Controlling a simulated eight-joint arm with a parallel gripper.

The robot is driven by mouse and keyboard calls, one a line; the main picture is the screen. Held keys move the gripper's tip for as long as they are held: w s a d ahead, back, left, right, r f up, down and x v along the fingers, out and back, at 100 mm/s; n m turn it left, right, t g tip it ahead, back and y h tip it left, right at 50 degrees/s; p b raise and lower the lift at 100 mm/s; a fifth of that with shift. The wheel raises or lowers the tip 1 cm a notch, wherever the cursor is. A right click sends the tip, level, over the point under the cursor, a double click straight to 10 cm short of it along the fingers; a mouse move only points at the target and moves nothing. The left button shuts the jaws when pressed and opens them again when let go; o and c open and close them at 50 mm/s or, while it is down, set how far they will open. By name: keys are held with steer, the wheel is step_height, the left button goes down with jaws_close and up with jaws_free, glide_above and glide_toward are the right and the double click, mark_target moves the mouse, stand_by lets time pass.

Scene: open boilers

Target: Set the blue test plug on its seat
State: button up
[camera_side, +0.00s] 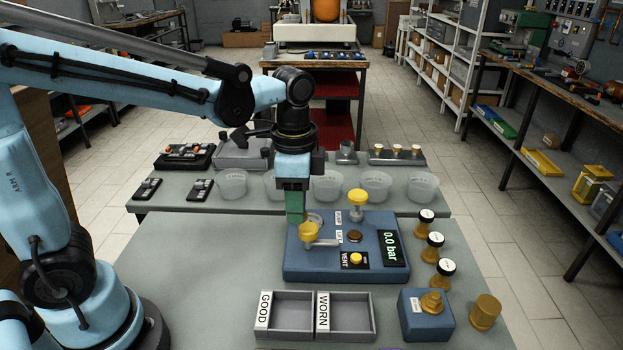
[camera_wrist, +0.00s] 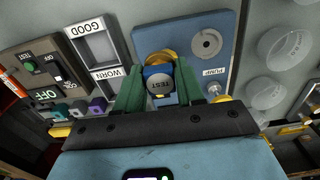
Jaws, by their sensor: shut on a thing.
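A yellow rounded part (camera_wrist: 168,54) shows just beyond the plug. In the side view my gripper (camera_side: 296,216) is low over the left side of the blue test panel (camera_side: 300,268), beside a yellow cup (camera_side: 308,230). The fingers hide the plug there. A grey disc with a dark centre (camera_wrist: 206,43) lies on the panel in the wrist view. I cannot tell whether the plug touches a seat.
GOOD (camera_side: 290,294) and WORN (camera_side: 346,294) trays stand in front. Brass parts with black-and-white tops (camera_side: 432,241) stand right. Clear cups (camera_side: 323,186) stand behind.

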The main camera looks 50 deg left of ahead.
steer(key=w+a, duration=0.4)
steer(key=w, duration=0.3)
steer(key=shift+a+f, duration=0.1)
steer(key=shift+f, duration=2.45)
steer(key=shift+f, duration=1.45)
jaws_close()
stand_by(0.7)
steer(key=o, duration=1.1)
jaws_free()
steer(key=shift+o, duration=0.2)
steer(key=shift+r, duration=0.15)
steer(key=shift+r, duration=2.35)
